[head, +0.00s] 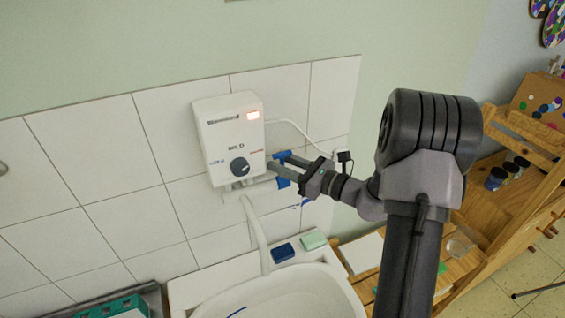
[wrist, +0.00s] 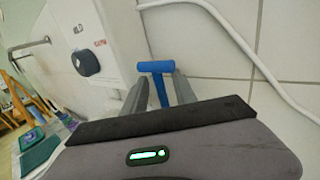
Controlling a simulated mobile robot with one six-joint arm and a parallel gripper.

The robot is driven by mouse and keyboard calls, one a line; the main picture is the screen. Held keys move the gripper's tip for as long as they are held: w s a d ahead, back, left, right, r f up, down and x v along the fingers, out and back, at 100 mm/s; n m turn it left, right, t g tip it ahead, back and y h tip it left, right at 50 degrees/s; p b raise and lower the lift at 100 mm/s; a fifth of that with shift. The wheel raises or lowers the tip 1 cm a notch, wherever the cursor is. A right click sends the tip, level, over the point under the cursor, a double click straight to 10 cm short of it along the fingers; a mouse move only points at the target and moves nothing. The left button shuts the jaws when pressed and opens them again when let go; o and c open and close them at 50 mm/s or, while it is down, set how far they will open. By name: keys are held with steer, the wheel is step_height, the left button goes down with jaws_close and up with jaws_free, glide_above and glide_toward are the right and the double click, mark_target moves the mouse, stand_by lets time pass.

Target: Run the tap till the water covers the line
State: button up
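The tap's blue T-shaped handle (head: 284,155) sits at the lower right of the white water heater (head: 230,135). In the wrist view the blue handle (wrist: 156,67) has its stem between my two fingers, with small gaps beside it. My gripper (head: 283,166) is open around the handle; it also shows in the wrist view (wrist: 158,85). The white spout (head: 257,235) comes down over the white basin (head: 290,295). I see no stream at the spout. A short blue line (head: 237,311) shows inside the basin, cut by the lower picture edge. I cannot make out a water level.
The heater has a dark round knob (head: 239,167) and a lit orange lamp. A white cable (head: 295,127) runs from the heater to the right. A dark blue block (head: 283,252) and a green block (head: 313,239) lie on the basin's back rim. A wooden shelf (head: 490,210) stands at the right.

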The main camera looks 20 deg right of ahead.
steer(key=shift+c, duration=0.2)
jaws_close()
stand_by(1.2)
